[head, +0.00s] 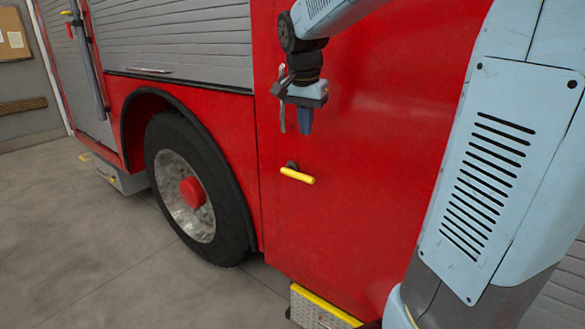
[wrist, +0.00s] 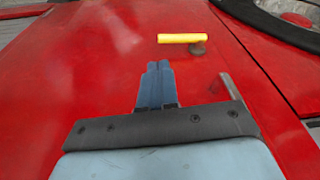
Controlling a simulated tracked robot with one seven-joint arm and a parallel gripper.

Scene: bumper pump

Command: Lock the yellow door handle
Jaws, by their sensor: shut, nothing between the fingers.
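The yellow door handle (head: 297,175) is a short bar on a dark round base on the red door (head: 350,210), in the middle of the head view. The bar lies nearly level there, tilting slightly down to the right. In the wrist view the handle (wrist: 185,38) is above and right of my fingertips, its bar level and its mount at the right end. My gripper (head: 305,128) is above the handle in the head view, apart from it. Its blue fingers (wrist: 158,68) are closed together and empty.
A silver vertical grab bar (head: 282,105) is on the door close beside my gripper. A wheel (head: 190,190) and a grey roller shutter (head: 170,40) are to the left. A yellow-edged step (head: 322,308) is below the door. The floor (head: 90,250) at left is clear.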

